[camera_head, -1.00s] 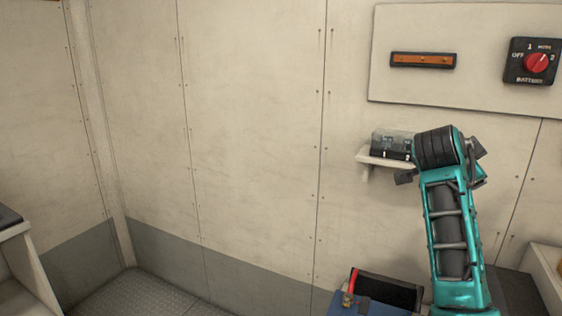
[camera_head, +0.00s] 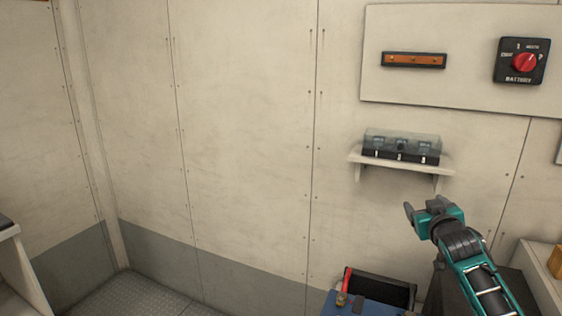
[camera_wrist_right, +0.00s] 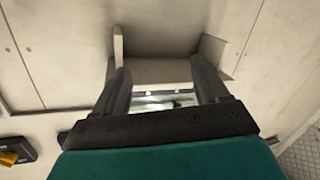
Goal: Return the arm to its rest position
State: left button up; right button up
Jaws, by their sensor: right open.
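My right arm, teal and black, comes in from the lower right of the head view. Its gripper (camera_head: 424,209) is open and empty, below and a little right of the small wall shelf, apart from it. In the right wrist view the two dark fingers of the right gripper (camera_wrist_right: 165,88) are spread, with the pale shelf (camera_wrist_right: 165,70) beyond them. My left gripper is not in view.
A clear-lidded block (camera_head: 401,148) sits on the white wall shelf (camera_head: 355,159). Above are an orange bar (camera_head: 413,60) and a battery switch (camera_head: 521,61) with a red knob. The left wall is bare.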

jog(key=s+a+f+n+g+y, duration=0.1)
jog(key=s+a+f+y, duration=0.1)
jog(key=s+a+f, duration=0.6)
jog(key=s+a+f+n+g+y, duration=0.1)
jog(key=s+a+f+y, duration=0.15)
jog(key=s+f, duration=0.6)
jog(key=s+a+f+g, duration=0.1)
jog(key=s+a+f, duration=0.1)
jog(key=s, duration=0.5)
jog(key=s+a+f+g, duration=0.1)
jog(key=s+a+f, duration=0.2)
jog(key=s+f, duration=0.2)
jog(key=s+a+f+g, duration=0.1)
jog(key=s+a+f, duration=0.2)
jog(key=s, duration=0.5)
jog(key=shift+s+a+f+m+g, duration=0.15)
jog(key=shift+s+f+m+g, duration=0.25)
jog(key=shift+f, duration=0.25)
jog(key=shift+y, duration=0.25)
